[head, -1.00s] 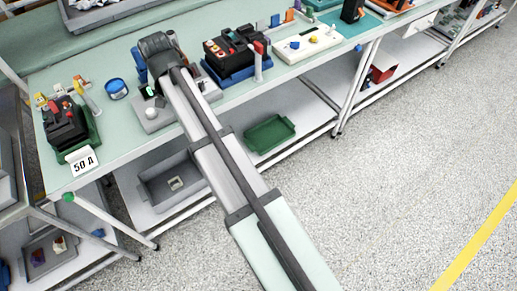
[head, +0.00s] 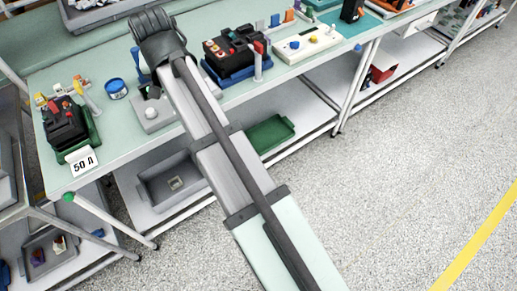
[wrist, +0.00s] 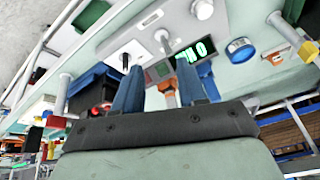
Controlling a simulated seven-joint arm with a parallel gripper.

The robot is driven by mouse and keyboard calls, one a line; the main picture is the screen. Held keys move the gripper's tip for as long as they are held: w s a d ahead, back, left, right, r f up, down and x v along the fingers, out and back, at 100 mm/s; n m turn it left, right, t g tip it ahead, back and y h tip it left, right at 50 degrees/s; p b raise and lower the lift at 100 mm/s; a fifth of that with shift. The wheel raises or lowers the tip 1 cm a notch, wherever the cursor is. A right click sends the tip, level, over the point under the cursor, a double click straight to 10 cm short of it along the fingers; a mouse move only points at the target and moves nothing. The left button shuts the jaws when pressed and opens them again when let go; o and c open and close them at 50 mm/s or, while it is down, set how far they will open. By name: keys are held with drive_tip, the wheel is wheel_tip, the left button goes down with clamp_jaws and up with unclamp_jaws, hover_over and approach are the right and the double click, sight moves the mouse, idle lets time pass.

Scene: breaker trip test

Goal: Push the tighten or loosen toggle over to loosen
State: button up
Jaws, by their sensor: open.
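A light grey control panel (head: 160,124) sits near the table's front edge, below my gripper in the head view. It also shows in the wrist view (wrist: 140,38). A pale lever (wrist: 162,38) stands on it, beside a dark display with green characters; it may be the toggle, but no tighten or loosen label is readable. A black knob (wrist: 125,58) and a white round button (wrist: 202,9) are also on the panel. My gripper (wrist: 158,72) is open, its two blue fingers apart, with an orange part (wrist: 165,83) visible between them. No contact with the lever is visible.
A blue roll (head: 117,89) and a blue-topped post (head: 139,62) stand left of my arm. A breaker in a green holder (head: 68,125) is at the far left. Another breaker in a blue holder (head: 235,50) is close on the right.

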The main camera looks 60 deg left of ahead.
drive_tip(key=w+d+f, duration=0.5)
drive_tip(key=f, duration=0.4)
drive_tip(key=w+d+f+h, duration=0.1)
drive_tip(key=w+d+f, duration=0.4)
drive_tip(key=f, duration=0.4)
drive_tip(key=w+d+f+h, duration=0.1)
drive_tip(key=w+d+f, duration=0.5)
drive_tip(key=f, duration=0.3)
drive_tip(key=shift+w+f+n, duration=0.2)
drive_tip(key=shift+f+n, duration=0.1)
drive_tip(key=shift+n, duration=0.1)
idle(1.0)
